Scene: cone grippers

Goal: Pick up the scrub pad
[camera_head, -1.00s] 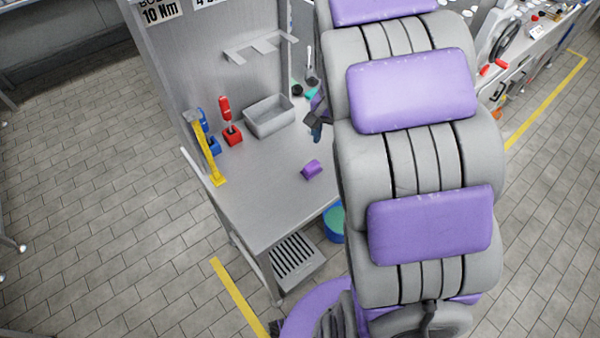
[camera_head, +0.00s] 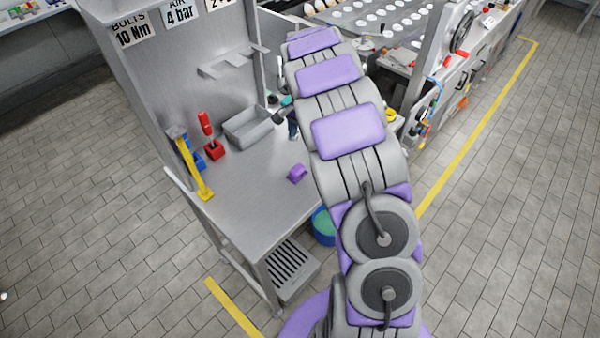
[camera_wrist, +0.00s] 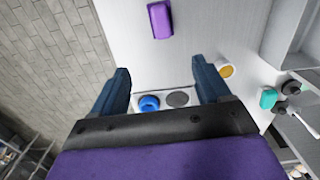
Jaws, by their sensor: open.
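My gripper (camera_wrist: 160,68) is open and empty, its two dark blue fingers spread above the bench in the wrist view. In the head view my gripper (camera_head: 293,126) is partly hidden by my arm. A small purple block (camera_head: 297,173) lies on the bench, and in the wrist view the purple block (camera_wrist: 159,20) is beyond the fingertips, apart from them. A small teal piece (camera_wrist: 267,98) lies to the right of the fingers; it also shows in the head view (camera_head: 286,100). I cannot tell for sure which of these is the scrub pad.
The bench (camera_head: 255,195) holds a grey bin (camera_head: 248,128), a red tool holder (camera_head: 213,149) and a yellow post (camera_head: 196,170). A blue ring (camera_wrist: 149,103) and a yellow cup (camera_wrist: 226,71) show around the fingers. Bare bench surrounds the purple block.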

